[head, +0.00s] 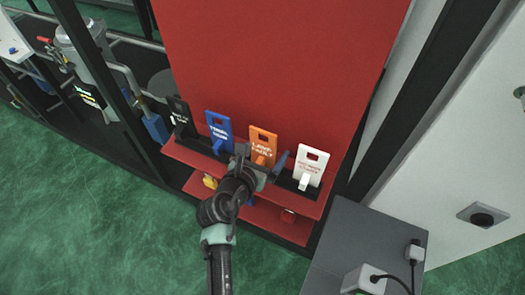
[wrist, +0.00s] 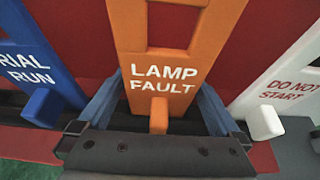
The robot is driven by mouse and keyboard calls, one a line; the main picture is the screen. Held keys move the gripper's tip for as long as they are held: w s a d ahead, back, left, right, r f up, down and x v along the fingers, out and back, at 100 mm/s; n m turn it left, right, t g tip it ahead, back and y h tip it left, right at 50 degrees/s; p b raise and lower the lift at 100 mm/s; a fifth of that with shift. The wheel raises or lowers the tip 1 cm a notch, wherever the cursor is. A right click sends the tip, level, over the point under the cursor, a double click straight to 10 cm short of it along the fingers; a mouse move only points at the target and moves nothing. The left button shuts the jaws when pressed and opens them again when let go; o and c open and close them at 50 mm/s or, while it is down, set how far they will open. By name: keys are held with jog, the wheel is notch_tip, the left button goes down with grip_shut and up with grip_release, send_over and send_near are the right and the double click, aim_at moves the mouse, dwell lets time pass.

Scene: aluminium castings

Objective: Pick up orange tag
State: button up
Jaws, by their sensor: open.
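The orange tag (head: 263,143) stands upright in a black rack on a red shelf, between a blue tag and a white tag. In the wrist view the orange tag (wrist: 172,45) reads "LAMP FAULT" and has a slot near its top and a small orange peg low on its front. My gripper (head: 265,165) is at the front of the orange tag. In the wrist view my gripper (wrist: 160,108) is open, with one blue finger on each side of the tag's lower part. I cannot tell whether the fingers touch it.
The blue tag (head: 219,132) and a black tag (head: 181,117) stand left; the white "DO NOT START" tag (head: 310,165) stands right. A red panel (head: 275,60) rises behind. A grey box (head: 365,240) with plugs is at the lower right. Green floor (head: 100,220) is open at left.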

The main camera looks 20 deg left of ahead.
jog(key=shift+w+f, duration=0.3)
jog(key=shift+w, duration=0.3)
jog(key=shift+c, duration=0.2)
jog(key=c, duration=1.2)
jog(key=shift+r, duration=0.1)
